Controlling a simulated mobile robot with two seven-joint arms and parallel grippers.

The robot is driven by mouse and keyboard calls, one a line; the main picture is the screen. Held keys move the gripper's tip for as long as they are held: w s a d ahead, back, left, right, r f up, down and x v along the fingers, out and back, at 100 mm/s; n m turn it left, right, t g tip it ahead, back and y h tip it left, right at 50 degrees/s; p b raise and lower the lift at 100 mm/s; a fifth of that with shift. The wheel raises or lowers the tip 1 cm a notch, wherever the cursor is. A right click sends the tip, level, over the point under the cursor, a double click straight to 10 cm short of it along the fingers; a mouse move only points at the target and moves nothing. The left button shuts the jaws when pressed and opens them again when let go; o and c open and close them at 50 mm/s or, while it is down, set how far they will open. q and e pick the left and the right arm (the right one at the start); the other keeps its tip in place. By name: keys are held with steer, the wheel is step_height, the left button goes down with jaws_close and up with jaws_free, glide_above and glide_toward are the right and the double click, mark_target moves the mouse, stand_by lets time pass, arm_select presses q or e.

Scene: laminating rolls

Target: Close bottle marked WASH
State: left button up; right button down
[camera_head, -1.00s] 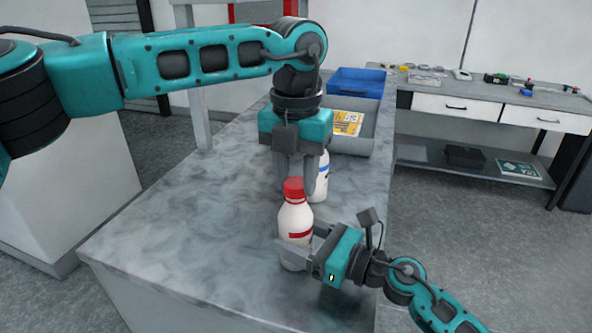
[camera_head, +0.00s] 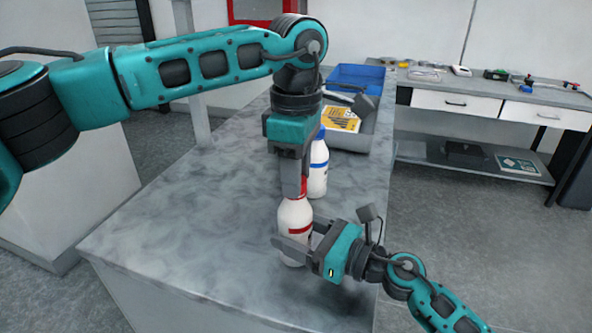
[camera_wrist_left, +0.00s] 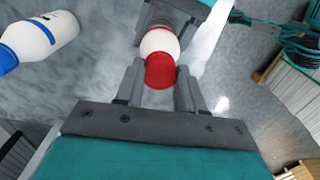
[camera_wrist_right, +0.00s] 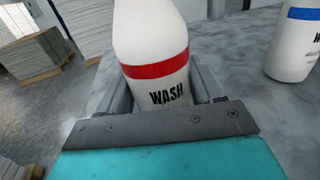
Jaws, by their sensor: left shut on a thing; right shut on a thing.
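A white bottle with a red band (camera_head: 294,217) stands upright near the table's front right; its label reads WASH in the right wrist view (camera_wrist_right: 160,65). My right gripper (camera_head: 294,245) is shut around its body from the right. A red cap (camera_wrist_left: 160,70) sits at the bottle's top, between the fingers of my left gripper (camera_wrist_left: 160,88), which is shut on it from above. In the head view the left gripper (camera_head: 296,187) hides most of the cap. I cannot tell how tight the cap sits.
A second white bottle with a blue cap and blue band (camera_head: 319,168) stands just behind; its label is partly cut off in the right wrist view (camera_wrist_right: 292,45). A grey bin (camera_head: 350,138) and a blue bin (camera_head: 360,80) lie farther back. The table's left side (camera_head: 190,215) is clear.

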arm_select(q)
steer(key=m, duration=1.8)
steer(key=shift+a+m, duration=0.1)
steer(key=shift+m, duration=0.2)
steer(key=m, duration=0.6)
steer(key=o, duration=1)
